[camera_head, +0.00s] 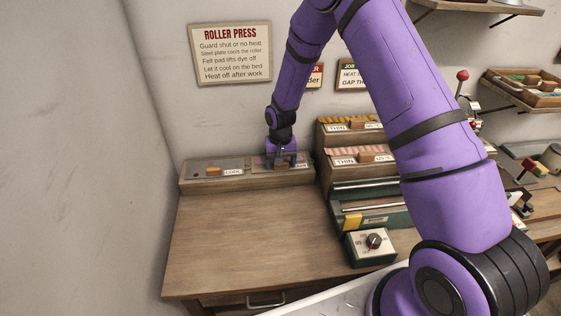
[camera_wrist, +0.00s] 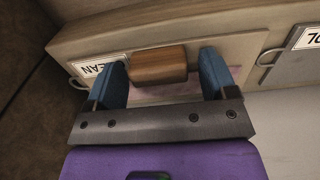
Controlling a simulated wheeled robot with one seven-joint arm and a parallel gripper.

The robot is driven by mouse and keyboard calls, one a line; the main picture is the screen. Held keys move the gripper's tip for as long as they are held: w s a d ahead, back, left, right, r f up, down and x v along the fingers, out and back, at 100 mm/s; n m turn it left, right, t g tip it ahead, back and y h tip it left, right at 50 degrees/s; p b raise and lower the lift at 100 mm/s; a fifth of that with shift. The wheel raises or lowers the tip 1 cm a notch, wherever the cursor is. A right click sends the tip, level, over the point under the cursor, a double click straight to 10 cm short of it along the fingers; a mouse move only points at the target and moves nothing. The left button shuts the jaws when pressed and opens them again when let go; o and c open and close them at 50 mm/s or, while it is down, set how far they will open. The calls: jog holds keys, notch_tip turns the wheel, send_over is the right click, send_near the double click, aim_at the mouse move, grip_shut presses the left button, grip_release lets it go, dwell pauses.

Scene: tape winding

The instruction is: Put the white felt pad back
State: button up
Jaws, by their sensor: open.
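The white felt pad (camera_wrist: 248,50) appears as a pale flat piece with a pink-purple stain, a brown wooden handle (camera_wrist: 158,65) and a label partly hidden that ends in "EAN". It lies in the right part of a low wooden rack (camera_head: 245,180) at the back of the bench. My gripper (camera_head: 282,159) is over this part and covers most of the pad in the head view. In the wrist view my gripper (camera_wrist: 162,62) is open, with one blue finger at each end of the handle. I cannot tell whether the fingers touch it.
A grey plate (camera_head: 203,167) with a wooden handle and a "COOL" label lies in the rack's left part. The green roller press (camera_head: 370,217) and its dial box (camera_head: 371,246) stand to the right, below stepped wooden bins (camera_head: 334,139). The bench top (camera_head: 250,230) in front is clear.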

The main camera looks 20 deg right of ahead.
notch_tip(320, 180, up, 13)
jog(key=shift+r, duration=0.15)
dwell(0.4)
jog(key=s+d+r+n+t, duration=0.1)
jog(key=s+d+r, duration=0.1)
jog(key=s+r, duration=0.7)
jog(key=s+d+r+t, duration=0.2)
jog(key=s+r, duration=0.4)
jog(key=r, duration=0.8)
jog(key=s+d+r+t, duration=0.1)
jog(key=s+r, duration=0.2)
jog(key=s, duration=0.8)
jog(key=s+d+r+n+t, duration=0.1)
jog(key=s+d+r, duration=0.1)
jog(key=s, duration=0.9)
jog(key=shift+r, duration=0.55)
